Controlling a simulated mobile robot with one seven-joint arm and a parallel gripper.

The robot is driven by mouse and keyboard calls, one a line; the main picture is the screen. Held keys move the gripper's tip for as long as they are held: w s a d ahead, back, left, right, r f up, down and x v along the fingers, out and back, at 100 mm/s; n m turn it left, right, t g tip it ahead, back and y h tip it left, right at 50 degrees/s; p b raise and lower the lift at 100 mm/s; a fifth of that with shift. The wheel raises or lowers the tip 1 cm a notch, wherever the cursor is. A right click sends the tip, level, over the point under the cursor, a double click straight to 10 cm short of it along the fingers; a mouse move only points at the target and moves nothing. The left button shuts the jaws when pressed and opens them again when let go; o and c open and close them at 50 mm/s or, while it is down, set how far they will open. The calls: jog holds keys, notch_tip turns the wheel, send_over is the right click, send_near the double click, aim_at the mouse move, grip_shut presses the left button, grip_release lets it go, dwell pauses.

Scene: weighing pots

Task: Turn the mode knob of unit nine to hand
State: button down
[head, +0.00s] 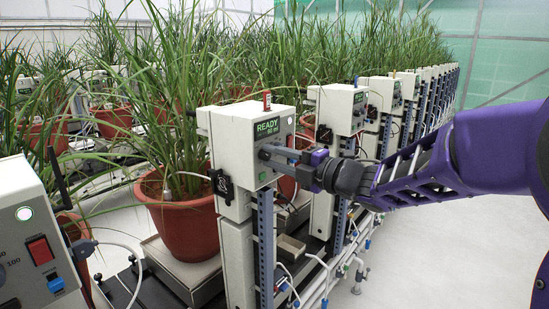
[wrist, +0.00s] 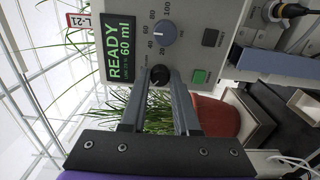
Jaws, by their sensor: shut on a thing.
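A cream control box (head: 245,128) with a green-lit display faces my arm in the head view. In the wrist view its display (wrist: 119,50) reads READY and 60 ml, turned sideways, and a red-edged tag (wrist: 79,21) seems to read L-21. No unit nine label can be read. A small black knob (wrist: 159,75) sits on the panel below a blue-grey dial (wrist: 163,33) marked 20 to 100. My gripper (wrist: 161,78) is shut on the black knob, one finger at each side. The head view shows my gripper (head: 270,155) at the box front, hiding the knob. The knob's lettering is too small to read.
Beside the dial are a dark button (wrist: 213,38) and a green button (wrist: 200,76). A potted plant (head: 187,222) stands left of the box. Another control box (head: 340,108) follows in the row behind. The floor (head: 420,260) at right is mostly clear.

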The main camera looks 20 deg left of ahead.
jog(key=c, duration=0.6)
grip_release()
jog(key=shift+c, duration=0.2)
jog(key=v, duration=1.7)
jog(key=shift+d+p, duration=0.2)
jog(key=shift+p, duration=0.15)
jog(key=shift+s, duration=0.15)
